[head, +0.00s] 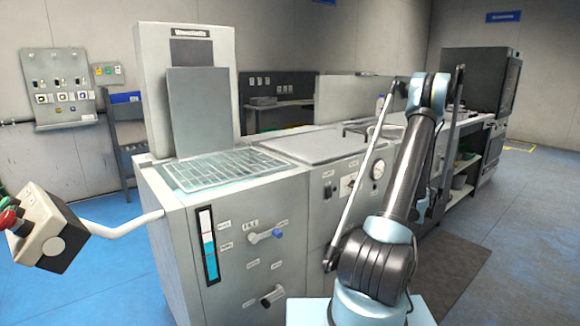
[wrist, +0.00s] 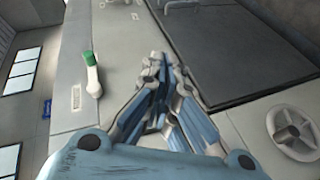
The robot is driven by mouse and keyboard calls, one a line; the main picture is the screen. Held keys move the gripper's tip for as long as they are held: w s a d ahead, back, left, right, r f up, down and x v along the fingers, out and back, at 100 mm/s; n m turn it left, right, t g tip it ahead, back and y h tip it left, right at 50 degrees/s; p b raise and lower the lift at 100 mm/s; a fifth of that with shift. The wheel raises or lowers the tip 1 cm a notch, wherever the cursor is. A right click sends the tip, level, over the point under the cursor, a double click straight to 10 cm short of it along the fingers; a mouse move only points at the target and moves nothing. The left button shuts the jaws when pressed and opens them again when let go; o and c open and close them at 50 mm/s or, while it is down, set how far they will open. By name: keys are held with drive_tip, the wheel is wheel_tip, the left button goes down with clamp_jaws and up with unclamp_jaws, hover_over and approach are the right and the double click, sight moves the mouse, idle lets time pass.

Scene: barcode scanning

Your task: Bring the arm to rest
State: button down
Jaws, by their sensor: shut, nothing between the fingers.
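My gripper (wrist: 158,68) shows in the wrist view with its fingers together and nothing between them. It is over a grey machine front with a green-tipped lever (wrist: 92,75) to its left, a dark panel to its upper right and a round knob (wrist: 297,132) to its lower right. In the head view my arm (head: 400,185) rises from the lower middle and bends at the top. The gripper itself is hidden there behind the arm.
A control box with red and green buttons (head: 50,230) juts out at the left. Shelves and an oven (head: 480,80) stand at the back right. Blue floor (head: 530,240) is open at the right.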

drive_tip(key=s+a+r+m+g+y, duration=0.1)
drive_tip(key=a+r+y, duration=0.1)
drive_tip(key=a+r, duration=0.45)
drive_tip(key=s+a+r+y, duration=0.1)
drive_tip(key=a+r, duration=0.2)
drive_tip(key=a, duration=0.6)
drive_tip(key=s+a+r+m+g+y, duration=0.1)
drive_tip(key=s+a+r, duration=0.1)
drive_tip(key=s+a, duration=0.4)
drive_tip(key=s+a+r+m+g+y, duration=0.1)
drive_tip(key=s+a+r+g+y, duration=0.15)
drive_tip(key=a, duration=0.45)
drive_tip(key=s+a+m+g, duration=0.1)
drive_tip(key=s+a, duration=0.5)
drive_tip(key=s, duration=0.3)
drive_tip(key=s+a+m+g, duration=0.1)
drive_tip(key=s+a, duration=0.5)
drive_tip(key=s, duration=0.3)
drive_tip(key=s+a+f+m+g, duration=0.1)
drive_tip(key=s+a+f+g, duration=0.1)
drive_tip(key=s, duration=0.7)
drive_tip(key=s+a+f+m+g, duration=0.1)
drive_tip(key=s+a+f+m, duration=0.1)
drive_tip(key=s, duration=0.8)
drive_tip(key=shift+a+f+g+y, duration=0.2)
drive_tip(key=shift+f+g+y, duration=0.15)
drive_tip(key=shift+f, duration=0.05)
drive_tip(key=shift+s, duration=0.15)
